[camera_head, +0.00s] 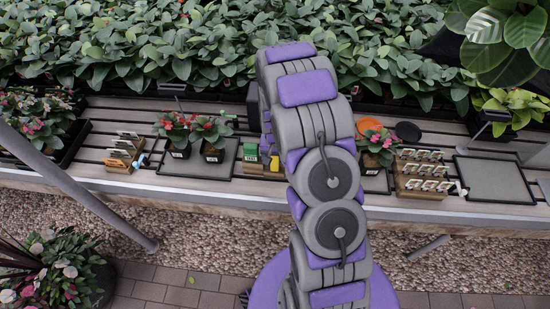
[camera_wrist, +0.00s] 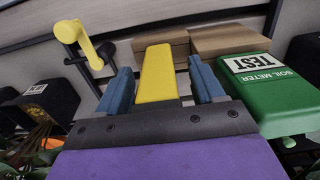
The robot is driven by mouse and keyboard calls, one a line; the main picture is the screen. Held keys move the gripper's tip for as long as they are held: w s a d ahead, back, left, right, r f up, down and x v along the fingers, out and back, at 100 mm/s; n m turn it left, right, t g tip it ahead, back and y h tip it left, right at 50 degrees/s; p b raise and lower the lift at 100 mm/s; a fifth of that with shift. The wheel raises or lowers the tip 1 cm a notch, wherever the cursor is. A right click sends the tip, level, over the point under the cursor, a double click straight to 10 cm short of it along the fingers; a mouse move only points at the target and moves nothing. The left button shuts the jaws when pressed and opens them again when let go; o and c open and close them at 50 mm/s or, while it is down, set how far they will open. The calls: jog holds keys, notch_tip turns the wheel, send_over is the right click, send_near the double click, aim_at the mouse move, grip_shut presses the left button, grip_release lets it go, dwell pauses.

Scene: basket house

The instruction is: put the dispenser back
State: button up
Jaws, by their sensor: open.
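A yellow block-shaped piece (camera_wrist: 158,75) stands between my gripper's (camera_wrist: 163,87) two blue fingers in the wrist view. The fingers are open, with a narrow gap on each side of it. A yellow crank-like handle (camera_wrist: 72,33) rises just left of the fingers; whether it joins the yellow block is hidden. I cannot tell for sure which yellow part is the dispenser. In the head view a small yellow thing (camera_head: 250,153) stands on the slatted bench (camera_head: 225,203), left of my arm. My gripper is hidden behind my arm there.
A green soil meter box (camera_wrist: 272,92) labelled TEST is close right of my fingers. Wooden blocks (camera_wrist: 228,40) lie behind. Potted flowers (camera_head: 178,136) stand left on the bench and a wooden rack (camera_head: 424,178) right. A grey tray (camera_head: 497,182) at far right is empty.

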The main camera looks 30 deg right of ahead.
notch_tip(320, 180, up, 17)
jog(key=p, duration=0.3)
jog(key=s+a+r+n, duration=0.1)
jog(key=s+a+r, duration=0.35)
jog(key=r, duration=0.25)
jog(key=s+a+r+n, duration=0.2)
jog(key=s+a+r, duration=0.1)
jog(key=s, duration=0.6)
jog(key=s+a+r+n+g, duration=0.1)
jog(key=s+a+r+n, duration=0.1)
jog(key=s, duration=0.7)
jog(key=s+a+r+n, duration=0.1)
jog(key=s+a+r, duration=0.2)
jog(key=s, duration=0.6)
jog(key=shift+s+a+r+n+g, duration=0.2)
jog(key=shift+a+r+n+g, duration=0.2)
jog(key=shift+a, duration=0.4)
